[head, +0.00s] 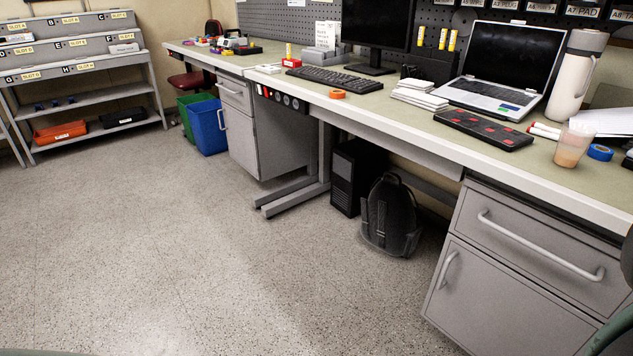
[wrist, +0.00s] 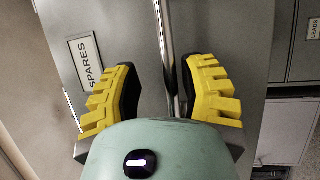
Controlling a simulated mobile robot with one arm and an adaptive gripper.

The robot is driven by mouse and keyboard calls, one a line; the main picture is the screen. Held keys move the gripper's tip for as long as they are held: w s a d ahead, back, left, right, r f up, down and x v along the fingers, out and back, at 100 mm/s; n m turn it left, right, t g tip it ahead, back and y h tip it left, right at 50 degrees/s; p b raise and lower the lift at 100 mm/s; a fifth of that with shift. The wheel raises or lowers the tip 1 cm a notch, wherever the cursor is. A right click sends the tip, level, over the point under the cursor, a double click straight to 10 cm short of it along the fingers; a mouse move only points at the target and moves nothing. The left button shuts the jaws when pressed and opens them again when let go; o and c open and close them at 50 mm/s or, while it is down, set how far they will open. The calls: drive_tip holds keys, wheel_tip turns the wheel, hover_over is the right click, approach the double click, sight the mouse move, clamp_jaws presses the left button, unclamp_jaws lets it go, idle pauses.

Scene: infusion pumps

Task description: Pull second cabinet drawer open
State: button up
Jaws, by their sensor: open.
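In the wrist view a grey drawer front (wrist: 95,20) with a SPARES label (wrist: 84,62) fills the middle. A metal bar handle (wrist: 163,35) runs up and down the picture across it. My gripper (wrist: 158,82) is open, with one yellow finger on each side of the handle. The handle's lower end goes out of sight behind the gripper's green body. I cannot tell whether a finger touches it. In the head view my gripper is not seen. A near cabinet drawer (head: 505,257) and a far cabinet drawer (head: 234,96) both look shut there.
The wrist view shows another grey front with a LEADS label (wrist: 314,29) at right. The long bench (head: 400,118) carries a laptop (head: 505,65), a bottle and a cup. A black backpack (head: 391,215) stands beneath it. The floor (head: 200,250) at left is clear.

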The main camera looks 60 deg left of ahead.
drive_tip(key=shift+a+r, duration=0.1)
drive_tip(key=shift+r, duration=0.6)
drive_tip(key=o, duration=0.4)
drive_tip(key=shift+y, duration=0.3)
drive_tip(key=r, duration=0.6)
drive_tip(key=shift+s+a+r, duration=0.15)
drive_tip(key=shift+s+a, duration=0.15)
drive_tip(key=shift+s, duration=0.05)
drive_tip(key=shift+w+d+r, duration=0.3)
drive_tip(key=shift+w+r, duration=0.45)
drive_tip(key=c, duration=0.4)
drive_tip(key=shift+s, duration=0.4)
drive_tip(key=shift+w, duration=0.1)
